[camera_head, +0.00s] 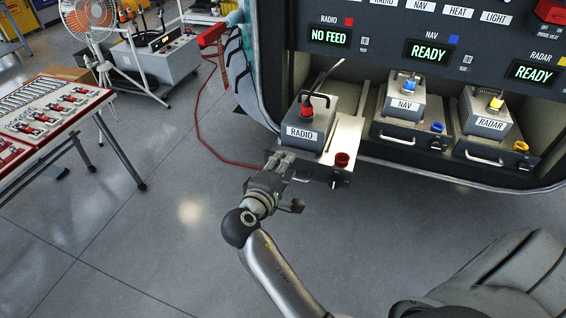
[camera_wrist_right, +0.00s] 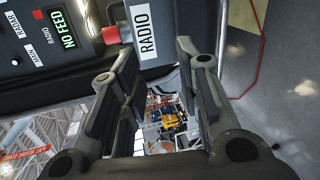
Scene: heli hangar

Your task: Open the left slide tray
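The left slide tray (camera_head: 345,145) is pulled out from the bay and carries the grey RADIO box (camera_head: 306,125) with a red-collared cable plug. A red knob (camera_head: 342,159) stands at its front right. The tray's front handle is not visible behind my gripper. My right gripper (camera_head: 283,168) is at the tray's front left corner; contact cannot be told. In the right wrist view its fingers (camera_wrist_right: 157,72) are apart with nothing seen between them, and the RADIO label (camera_wrist_right: 147,33) shows just beyond. My left gripper is not in view.
The NAV tray (camera_head: 405,132) and RADAR tray (camera_head: 483,150) sit further in, to the right. Displays above read NO FEED (camera_head: 329,37) and READY (camera_head: 428,53). A table (camera_head: 52,130) stands at left, and a red cable (camera_head: 203,130) lies on the floor. Floor in front is clear.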

